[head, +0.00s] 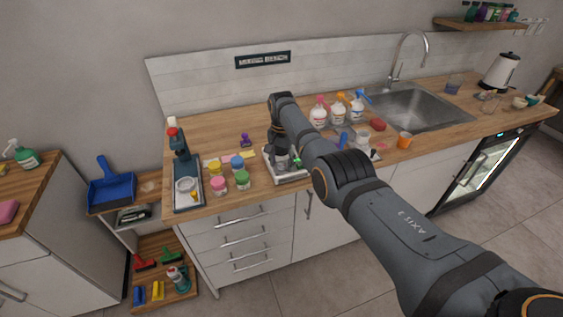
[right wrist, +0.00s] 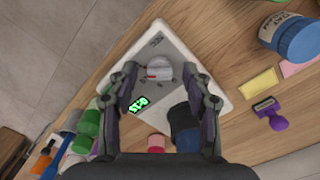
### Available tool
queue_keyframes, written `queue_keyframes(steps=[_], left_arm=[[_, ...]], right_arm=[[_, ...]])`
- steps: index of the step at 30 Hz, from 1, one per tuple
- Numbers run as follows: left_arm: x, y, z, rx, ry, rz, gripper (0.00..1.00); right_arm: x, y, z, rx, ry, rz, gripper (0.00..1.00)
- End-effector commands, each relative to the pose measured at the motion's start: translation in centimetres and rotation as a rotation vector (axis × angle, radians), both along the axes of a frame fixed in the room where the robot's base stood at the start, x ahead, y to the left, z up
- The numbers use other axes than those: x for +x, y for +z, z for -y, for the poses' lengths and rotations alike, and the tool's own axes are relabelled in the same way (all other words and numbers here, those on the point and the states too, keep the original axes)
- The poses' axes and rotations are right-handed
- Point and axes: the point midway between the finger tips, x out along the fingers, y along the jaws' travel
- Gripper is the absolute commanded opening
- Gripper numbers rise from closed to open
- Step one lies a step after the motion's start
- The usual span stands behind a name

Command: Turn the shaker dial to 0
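The shaker (head: 292,179) is a pale, flat unit on the wooden counter, partly hidden by my right arm in the head view. In the right wrist view its grey top (right wrist: 185,48) shows a round whitish dial (right wrist: 159,68) with a red mark at its left lower side. A green-lit display (right wrist: 138,104) sits below the dial; its digits appear upside down and are hard to read. My right gripper (right wrist: 161,80) is over the shaker, with its fingers apart on both sides of the dial and gaps visible. It also shows in the head view (head: 282,160). My left gripper is out of view.
Colourful jars (head: 241,179) and a dark stand (head: 186,182) are left of the shaker. A purple stamp (right wrist: 269,112) and a blue-lidded jar (right wrist: 290,38) lie near it in the wrist view. Spray bottles (head: 338,110) and the sink (head: 415,108) are to the right.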

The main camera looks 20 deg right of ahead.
Motion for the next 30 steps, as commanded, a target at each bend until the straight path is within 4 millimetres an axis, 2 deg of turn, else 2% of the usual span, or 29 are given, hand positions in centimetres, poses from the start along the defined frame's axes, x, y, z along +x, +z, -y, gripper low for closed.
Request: queue_keyframes(steps=[1, 11, 20, 30], left_arm=[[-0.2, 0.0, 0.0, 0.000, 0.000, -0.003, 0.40], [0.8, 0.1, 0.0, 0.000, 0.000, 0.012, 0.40], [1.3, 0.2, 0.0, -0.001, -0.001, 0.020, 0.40], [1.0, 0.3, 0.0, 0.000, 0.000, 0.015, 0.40]], right_arm=[[0.0, 0.0, 0.0, 0.000, 0.000, 0.000, 0.44], [0.0, 0.0, 0.0, 0.000, 0.000, 0.000, 0.00], [0.0, 0.0, 0.0, 0.000, 0.028, 0.000, 0.00], [0.0, 0.1, 0.0, 0.001, 0.242, -0.001, 0.00]])
